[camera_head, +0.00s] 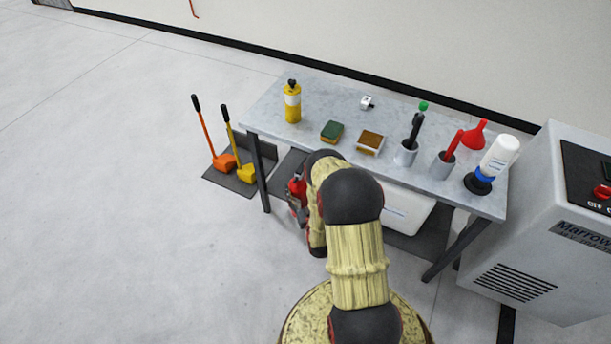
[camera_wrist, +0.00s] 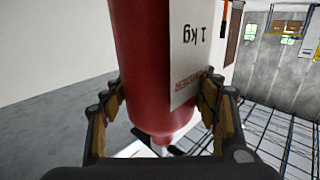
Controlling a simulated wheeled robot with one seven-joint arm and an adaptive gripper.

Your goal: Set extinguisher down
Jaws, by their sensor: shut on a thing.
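The extinguisher (camera_wrist: 140,50) is a red cylinder with a white label reading "1 kg" upside down in the wrist view. My gripper (camera_wrist: 163,92) has one finger on each side of it and is shut on it. In the head view a small red part of the extinguisher (camera_head: 297,187) shows beside my arm, in front of the table's front edge. My arm hides most of the extinguisher and the gripper there. I cannot tell from these views whether its base touches anything.
The grey table (camera_head: 261,110) holds a yellow bottle (camera_head: 292,104), a sponge (camera_head: 331,131), cups with tools and a white bottle (camera_head: 498,156). A white bin (camera_head: 410,207) stands below. Orange and yellow tools (camera_head: 222,161) stand at left, a grey machine (camera_head: 530,240) at right. Left floor is clear.

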